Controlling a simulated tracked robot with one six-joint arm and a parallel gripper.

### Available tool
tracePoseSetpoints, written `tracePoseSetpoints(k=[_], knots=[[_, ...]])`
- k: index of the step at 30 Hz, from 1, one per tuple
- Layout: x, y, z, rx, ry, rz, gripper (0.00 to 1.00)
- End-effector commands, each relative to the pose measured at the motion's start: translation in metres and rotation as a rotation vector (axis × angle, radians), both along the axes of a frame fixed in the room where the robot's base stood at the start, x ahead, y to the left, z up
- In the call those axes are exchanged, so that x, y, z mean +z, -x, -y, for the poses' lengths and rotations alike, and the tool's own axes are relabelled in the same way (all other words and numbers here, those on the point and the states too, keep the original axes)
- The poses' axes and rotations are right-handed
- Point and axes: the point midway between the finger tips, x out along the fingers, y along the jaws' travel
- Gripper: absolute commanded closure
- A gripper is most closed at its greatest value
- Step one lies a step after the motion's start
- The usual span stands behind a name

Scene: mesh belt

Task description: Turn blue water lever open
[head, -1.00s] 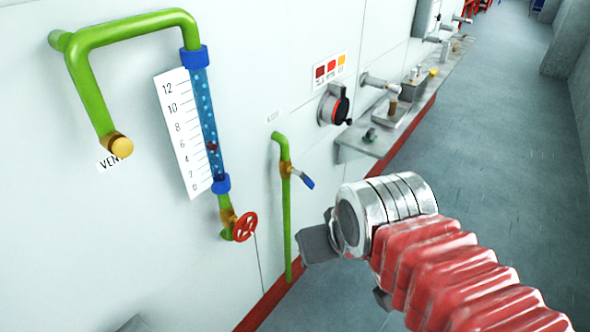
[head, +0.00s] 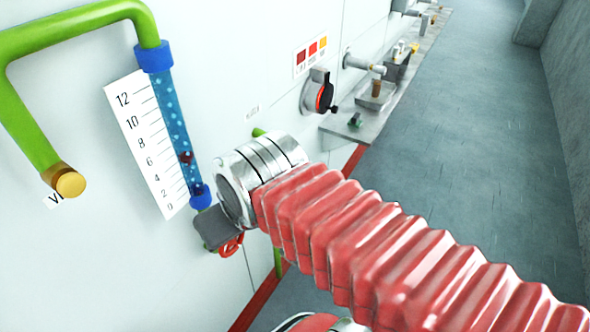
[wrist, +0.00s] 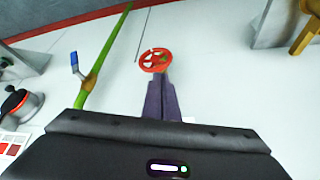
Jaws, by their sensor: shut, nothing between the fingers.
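The blue lever (wrist: 75,62) sits on a thin green pipe (wrist: 108,62), at the upper left of the wrist view. In the head view the lever is hidden behind my arm, and only bits of its pipe (head: 278,262) show. My gripper's dark fingers (wrist: 164,77) are together and empty in the wrist view. Their tips overlap the lower edge of the red handwheel (wrist: 155,60); contact cannot be told. The lever is left of the fingers there, clearly apart. In the head view the fingers are hidden; the wheel (head: 231,246) is partly covered by my wrist.
A blue sight tube (head: 172,120) with a number scale (head: 145,142) and a thick green pipe (head: 75,28) is on the wall at left. A black and red rotary switch (head: 318,93) and a shelf (head: 345,130) are beyond my arm. Floor (head: 470,130) is open at right.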

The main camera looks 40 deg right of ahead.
Motion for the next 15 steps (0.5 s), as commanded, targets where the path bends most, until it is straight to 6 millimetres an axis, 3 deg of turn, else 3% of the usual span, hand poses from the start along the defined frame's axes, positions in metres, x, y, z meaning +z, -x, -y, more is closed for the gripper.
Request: tracePoseSetpoints(k=[15], knots=[[-0.0020, -0.0021, 0.0039, -0.015, -0.006, -0.018, 1.00]])
